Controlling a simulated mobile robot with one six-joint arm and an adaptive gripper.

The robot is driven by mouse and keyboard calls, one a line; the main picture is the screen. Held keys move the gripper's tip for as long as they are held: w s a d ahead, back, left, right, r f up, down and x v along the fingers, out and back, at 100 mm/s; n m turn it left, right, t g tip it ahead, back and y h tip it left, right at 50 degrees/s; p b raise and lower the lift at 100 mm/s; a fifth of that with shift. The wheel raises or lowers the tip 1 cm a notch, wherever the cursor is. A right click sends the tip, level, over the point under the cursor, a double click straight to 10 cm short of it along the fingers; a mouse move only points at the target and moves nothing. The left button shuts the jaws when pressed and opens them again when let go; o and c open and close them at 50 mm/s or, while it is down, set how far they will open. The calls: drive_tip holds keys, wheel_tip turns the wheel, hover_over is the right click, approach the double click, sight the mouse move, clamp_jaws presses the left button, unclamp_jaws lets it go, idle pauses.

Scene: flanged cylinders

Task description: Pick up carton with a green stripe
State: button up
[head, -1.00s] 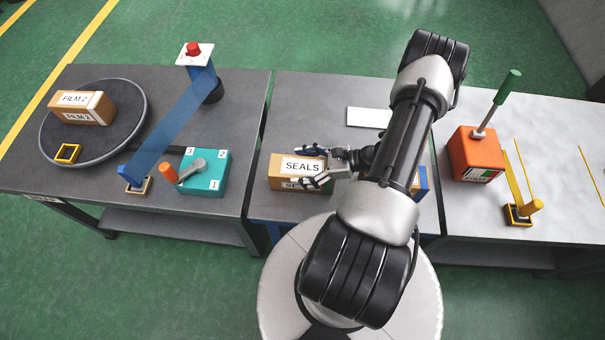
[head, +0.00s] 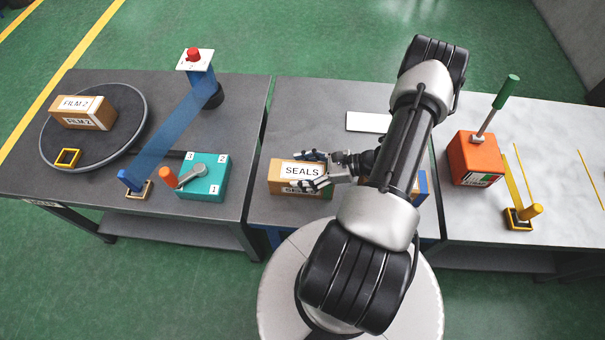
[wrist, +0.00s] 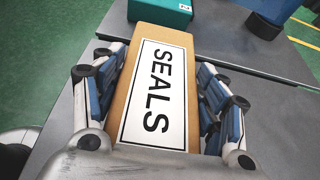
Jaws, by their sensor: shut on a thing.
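An orange-brown carton with a white SEALS label (head: 288,172) sits on the middle table. It also shows in the wrist view (wrist: 154,95), lying lengthwise between my fingers. My gripper (head: 312,171) is shut on this carton, with fingers along both long sides, as the wrist view shows (wrist: 160,105). I see no green stripe on its visible faces; parts of its sides are hidden by the fingers. Another brown carton, labelled FILM 2 (head: 84,113), lies on the round turntable (head: 92,142) at the left; no green stripe shows on it.
A teal box with a lever (head: 208,178) and a blue barrier arm (head: 170,125) stand on the left table. An orange-brown and blue thing (head: 420,187) is mostly hidden behind my arm. A white plate (head: 368,122) lies behind. An orange lever box (head: 474,158) stands right.

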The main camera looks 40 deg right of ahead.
wheel_tip(320, 180, up, 20)
drive_tip(key=p, duration=0.5)
drive_tip(key=shift+f, duration=0.1)
